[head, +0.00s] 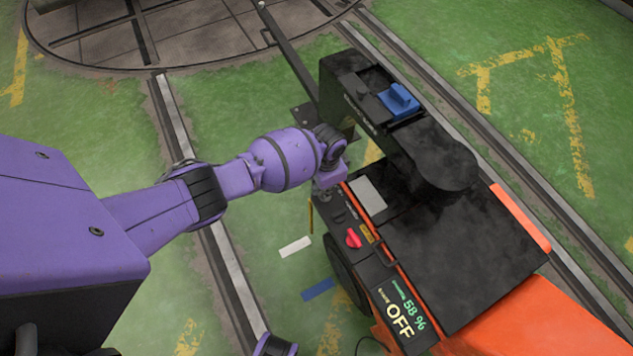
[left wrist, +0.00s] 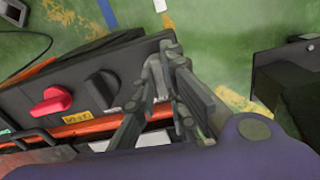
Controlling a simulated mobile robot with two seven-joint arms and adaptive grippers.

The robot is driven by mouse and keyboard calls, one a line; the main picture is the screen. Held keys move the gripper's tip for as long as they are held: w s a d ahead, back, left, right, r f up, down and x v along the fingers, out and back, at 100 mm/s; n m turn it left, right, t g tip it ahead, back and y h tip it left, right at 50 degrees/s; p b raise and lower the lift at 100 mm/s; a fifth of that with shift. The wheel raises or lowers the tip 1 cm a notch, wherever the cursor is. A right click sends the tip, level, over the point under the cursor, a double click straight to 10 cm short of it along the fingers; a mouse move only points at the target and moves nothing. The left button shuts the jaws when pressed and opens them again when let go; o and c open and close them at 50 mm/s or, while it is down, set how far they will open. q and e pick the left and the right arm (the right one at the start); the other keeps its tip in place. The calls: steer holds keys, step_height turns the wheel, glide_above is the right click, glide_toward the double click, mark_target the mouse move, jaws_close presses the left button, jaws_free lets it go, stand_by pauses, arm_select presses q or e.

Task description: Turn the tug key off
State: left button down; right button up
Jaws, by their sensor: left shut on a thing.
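The tug (head: 455,245) is an orange and black vehicle with a control panel along its left side. Its display (head: 402,312) reads 58 % and OFF. My left gripper (head: 326,190) is at the far end of that panel in the head view. In the left wrist view the left gripper (left wrist: 166,65) is shut at the panel's end, on a small grey piece (left wrist: 153,78) that looks like the tug key. The fingers hide most of it, so I cannot tell its angle. My right gripper is not in view.
A red knob (head: 353,238) is on the panel; the left wrist view shows a black knob (left wrist: 102,88) between it and my fingers. A blue lever (head: 399,99) tops the tug's black column. Rails (head: 212,235) and a turntable (head: 190,30) lie in the green floor.

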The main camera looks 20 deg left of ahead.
arm_select(q)
steer(key=shift+r+n, duration=0.1)
steer(key=shift+n, duration=0.4)
steer(key=c, duration=1.8)
jaws_free()
steer(key=shift+w+r, duration=0.1)
step_height(320, 180, up, 12)
